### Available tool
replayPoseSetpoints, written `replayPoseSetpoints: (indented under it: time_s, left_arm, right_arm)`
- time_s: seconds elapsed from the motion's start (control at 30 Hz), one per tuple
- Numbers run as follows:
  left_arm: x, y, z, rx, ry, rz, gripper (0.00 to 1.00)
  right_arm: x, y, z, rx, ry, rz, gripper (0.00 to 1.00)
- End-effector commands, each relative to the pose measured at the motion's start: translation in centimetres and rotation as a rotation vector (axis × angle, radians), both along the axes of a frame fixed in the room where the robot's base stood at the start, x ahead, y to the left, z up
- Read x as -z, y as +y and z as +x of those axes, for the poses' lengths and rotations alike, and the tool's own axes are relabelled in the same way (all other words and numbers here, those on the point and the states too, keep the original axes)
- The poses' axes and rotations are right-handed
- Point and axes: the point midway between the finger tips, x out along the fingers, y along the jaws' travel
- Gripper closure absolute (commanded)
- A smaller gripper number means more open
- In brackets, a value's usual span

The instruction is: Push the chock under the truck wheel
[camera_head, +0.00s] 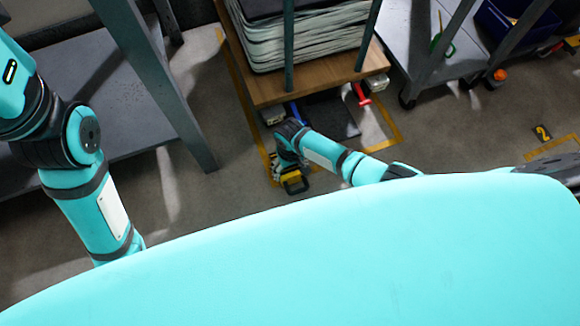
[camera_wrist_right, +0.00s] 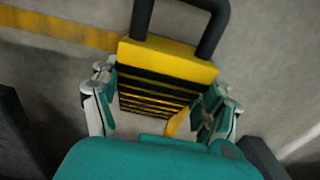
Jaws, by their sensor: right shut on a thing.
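The chock (camera_wrist_right: 166,60) is a yellow and black ribbed block with a black loop handle. In the right wrist view it sits between the two fingers of my right gripper (camera_wrist_right: 158,108), which is shut on it. In the head view the chock (camera_head: 295,181) shows small at the floor, below the near left corner of the truck, with my right gripper (camera_head: 284,168) at it. The truck (camera_head: 268,92) has a wooden deck. A pale wheel fitting (camera_head: 272,116) shows under its near left corner, apart from the chock; the wheel itself is not clear. My left gripper is out of view.
A red-handled thing (camera_head: 361,94) is under the deck's right side. A grey bench (camera_head: 110,110) stands left, a grey cart (camera_head: 460,60) right. Yellow tape (camera_head: 395,133) marks the floor.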

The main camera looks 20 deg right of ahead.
Motion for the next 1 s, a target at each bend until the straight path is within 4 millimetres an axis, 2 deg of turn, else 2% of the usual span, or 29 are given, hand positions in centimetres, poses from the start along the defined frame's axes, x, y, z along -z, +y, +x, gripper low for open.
replayPoseSetpoints:
  time_s: [0.03, 0.2, 0.57, 0.73, 1.0]
  left_arm:
    - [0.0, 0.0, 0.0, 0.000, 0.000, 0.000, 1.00]
    - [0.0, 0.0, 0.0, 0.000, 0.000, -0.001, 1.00]
    - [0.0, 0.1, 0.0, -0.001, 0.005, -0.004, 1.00]
    - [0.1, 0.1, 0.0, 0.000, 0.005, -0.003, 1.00]
    - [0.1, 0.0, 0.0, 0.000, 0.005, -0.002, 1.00]
  right_arm:
    - [0.0, 0.0, 0.1, 0.000, -0.002, 0.001, 0.21]
    - [0.0, 0.0, 0.1, 0.000, -0.001, 0.001, 0.00]
    - [-0.4, 0.0, 0.0, 0.000, 0.001, 0.000, 0.00]
    - [-2.8, 0.0, 0.1, 0.000, -0.003, 0.001, 0.00]
    - [-8.6, 0.0, 0.1, 0.000, -0.004, 0.002, 0.00]
